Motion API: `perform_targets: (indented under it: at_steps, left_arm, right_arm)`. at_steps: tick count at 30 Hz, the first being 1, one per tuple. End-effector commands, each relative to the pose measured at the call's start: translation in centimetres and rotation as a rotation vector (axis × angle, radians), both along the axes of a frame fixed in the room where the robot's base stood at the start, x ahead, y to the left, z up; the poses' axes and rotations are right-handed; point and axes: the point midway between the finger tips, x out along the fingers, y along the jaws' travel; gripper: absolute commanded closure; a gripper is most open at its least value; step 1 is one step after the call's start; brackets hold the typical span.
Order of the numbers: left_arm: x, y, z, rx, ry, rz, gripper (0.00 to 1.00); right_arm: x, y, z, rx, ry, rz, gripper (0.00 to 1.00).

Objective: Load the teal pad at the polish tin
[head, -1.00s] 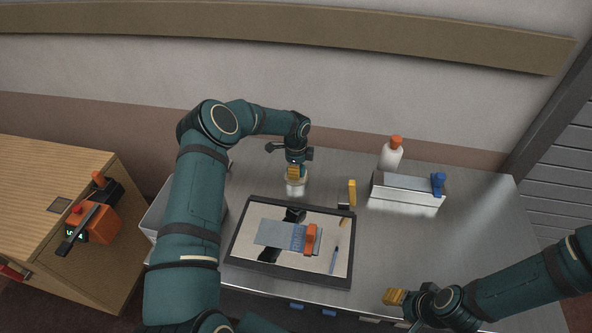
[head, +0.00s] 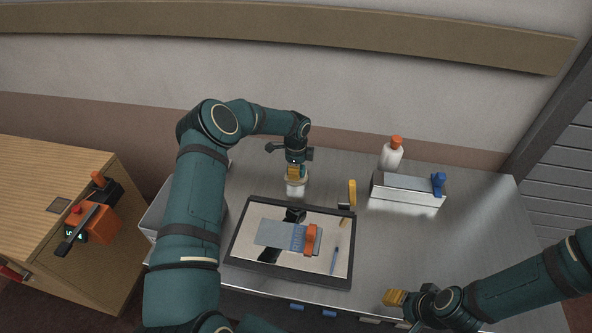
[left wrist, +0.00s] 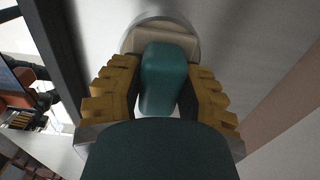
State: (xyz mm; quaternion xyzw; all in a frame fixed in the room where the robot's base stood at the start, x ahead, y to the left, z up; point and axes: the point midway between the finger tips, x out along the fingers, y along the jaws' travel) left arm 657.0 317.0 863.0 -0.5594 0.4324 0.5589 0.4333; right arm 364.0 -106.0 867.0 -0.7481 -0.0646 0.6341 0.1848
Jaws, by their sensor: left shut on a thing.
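My left gripper (head: 295,173) is shut on the teal pad (left wrist: 163,78), which shows between the yellow fingers in the left wrist view. The pad's far end overlaps the round polish tin (left wrist: 128,44) and its cream-coloured contents. I cannot tell whether the pad touches the polish. In the head view the tin (head: 296,190) stands at the back of the metal table, right under the left fingers, which hide the pad there. My right gripper (head: 394,298) hangs by the table's front edge, away from the tin; its finger gap is unclear.
A yellow-handled tool (head: 352,192), a white bottle (head: 391,157) and a grey box (head: 405,197) with a blue clip stand to the right. The table's right side is clear.

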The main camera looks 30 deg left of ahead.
Motion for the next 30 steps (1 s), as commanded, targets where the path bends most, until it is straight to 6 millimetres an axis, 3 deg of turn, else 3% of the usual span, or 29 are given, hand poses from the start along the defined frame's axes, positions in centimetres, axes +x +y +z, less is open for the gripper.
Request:
perform_targets:
  at_steps: [11, 30]
  left_arm:
    - [-0.2, 0.0, 0.2, 0.0, 0.005, -0.001, 0.94]
    - [0.0, 0.0, 5.0, 0.0, 0.001, 0.001, 0.95]
  right_arm:
    - [0.0, 0.0, 0.2, 0.0, 0.0, 0.0, 0.53]
    - [0.0, 0.0, 1.9, 0.0, 0.0, 0.0, 0.53]
